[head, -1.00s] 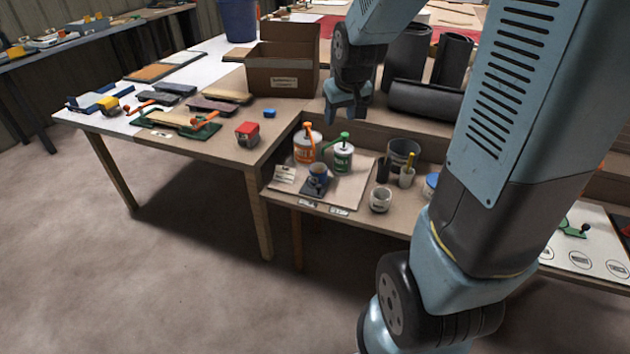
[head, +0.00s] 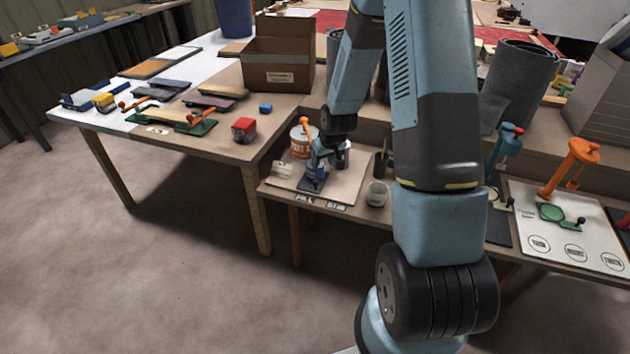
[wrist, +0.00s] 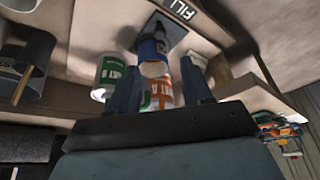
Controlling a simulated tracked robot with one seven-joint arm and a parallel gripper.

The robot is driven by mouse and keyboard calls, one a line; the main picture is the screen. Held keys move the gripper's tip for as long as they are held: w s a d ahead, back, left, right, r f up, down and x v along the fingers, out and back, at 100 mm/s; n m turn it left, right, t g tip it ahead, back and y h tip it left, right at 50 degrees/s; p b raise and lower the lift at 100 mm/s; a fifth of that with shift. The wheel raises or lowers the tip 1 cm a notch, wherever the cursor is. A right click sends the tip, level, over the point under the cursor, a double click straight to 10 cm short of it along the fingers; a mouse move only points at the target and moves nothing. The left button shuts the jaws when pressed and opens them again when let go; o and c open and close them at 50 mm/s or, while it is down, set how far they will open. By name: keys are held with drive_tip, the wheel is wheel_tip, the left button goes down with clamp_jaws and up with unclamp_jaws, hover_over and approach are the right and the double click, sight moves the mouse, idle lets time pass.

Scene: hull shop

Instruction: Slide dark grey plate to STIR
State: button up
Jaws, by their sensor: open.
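The dark grey plate (head: 312,186) lies on the pale board at the FILL label (head: 304,199), left of the STIR label (head: 336,206). A blue cup (head: 318,170) stands on the plate. In the wrist view the plate (wrist: 174,30) shows beyond the blue cup (wrist: 148,48), near the FILL lettering. My gripper (head: 325,158) is low over the board, just behind and beside the cup. Its two fingers (wrist: 158,72) are apart, with the cup seen between or just beyond their tips. I cannot tell if they touch it.
An orange-labelled can (head: 299,143) stands close behind my gripper. A green-labelled can (wrist: 112,72) is beside the fingers. A pale cup (head: 377,194) stands right of the board. The board at STIR looks clear. A cardboard box (head: 279,78) stands behind.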

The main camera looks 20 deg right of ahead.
sight(316, 181)
drive_tip(key=x, duration=1.4)
drive_tip(key=shift+r, duration=0.1)
clamp_jaws()
idle(0.4)
